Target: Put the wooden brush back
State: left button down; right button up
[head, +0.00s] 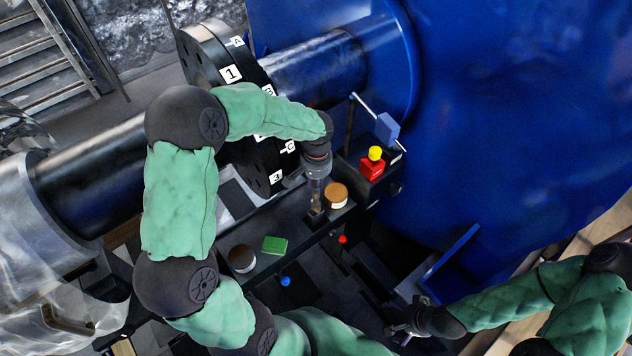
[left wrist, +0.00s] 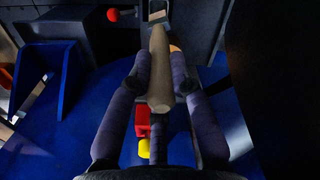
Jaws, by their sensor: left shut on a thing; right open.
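The wooden brush (left wrist: 160,80) shows in the left wrist view as a pale tapered wooden handle between my fingers. My left gripper (head: 317,190) is shut on it and points down over the dark tray (head: 262,282). In the left wrist view the fingers of my left gripper (left wrist: 161,85) lie on both sides of the handle. The brush's far end is near a small light-edged slot (left wrist: 157,15); I cannot tell whether it is inside. My right gripper (head: 405,330) is open and empty at the lower right, away from the brush.
A brown-lidded jar (head: 336,195) stands close beside my left gripper. A red block with a yellow knob (head: 372,166) is behind it. The black flange (head: 225,70) rises behind.

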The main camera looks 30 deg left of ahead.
pick_arm(q)
jog(key=c, duration=1.1)
grip_release()
jog(key=shift+f, duration=0.1)
notch_tip(320, 180, up, 12)
jog(key=p, duration=0.4)
jog(key=shift+s+d+r, duration=0.1)
jog(key=shift+r, duration=0.1)
